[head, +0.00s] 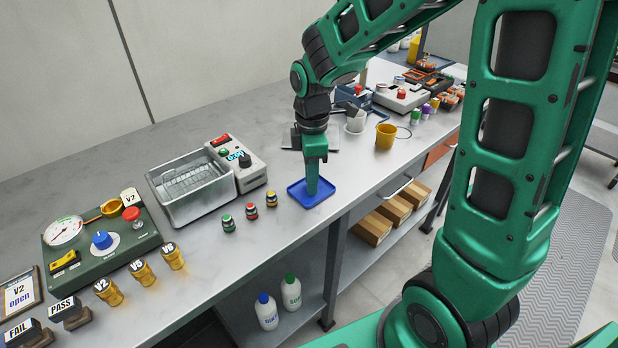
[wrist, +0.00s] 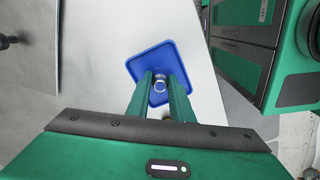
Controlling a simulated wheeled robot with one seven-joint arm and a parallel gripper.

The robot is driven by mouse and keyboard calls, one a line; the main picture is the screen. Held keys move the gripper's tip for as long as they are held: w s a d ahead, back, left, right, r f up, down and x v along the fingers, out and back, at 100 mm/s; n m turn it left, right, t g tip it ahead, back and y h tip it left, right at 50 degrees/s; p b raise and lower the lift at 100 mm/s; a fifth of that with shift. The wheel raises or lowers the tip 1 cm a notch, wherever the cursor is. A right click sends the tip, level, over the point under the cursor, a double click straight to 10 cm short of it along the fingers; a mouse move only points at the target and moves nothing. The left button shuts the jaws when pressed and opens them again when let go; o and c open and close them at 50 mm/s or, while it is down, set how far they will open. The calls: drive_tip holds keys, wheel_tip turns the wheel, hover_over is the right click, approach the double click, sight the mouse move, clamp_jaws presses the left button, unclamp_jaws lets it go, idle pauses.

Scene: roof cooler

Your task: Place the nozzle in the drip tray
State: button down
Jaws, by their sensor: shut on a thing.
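My gripper (head: 313,190) points down over the blue drip tray (head: 298,198), near the front edge of the metal bench. In the wrist view the gripper (wrist: 160,88) is shut on a small, round, metallic nozzle (wrist: 160,86) between its fingertips. The blue drip tray (wrist: 137,68) lies directly below it there. The nozzle is hidden by the fingers in the head view. I cannot tell whether the nozzle touches the tray floor.
Three small capped fittings (head: 250,211) stand left of the tray. Behind them is a metal bath (head: 190,187). A yellow cup (head: 386,136) stands to the right.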

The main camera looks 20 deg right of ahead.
drive_tip(key=c, duration=1.6)
unclamp_jaws()
drive_tip(key=shift+o, duration=0.2)
wheel_tip(320, 180, up, 12)
drive_tip(key=s+d+f+m, duration=0.2)
drive_tip(key=s+d+m, duration=0.6)
drive_tip(key=s+m, duration=0.2)
drive_tip(key=s+d+f+m, duration=0.2)
drive_tip(key=s+d+m, duration=0.7)
drive_tip(key=s+m, duration=0.2)
drive_tip(key=shift+s+f, duration=0.4)
drive_tip(key=shift+s, duration=0.8)
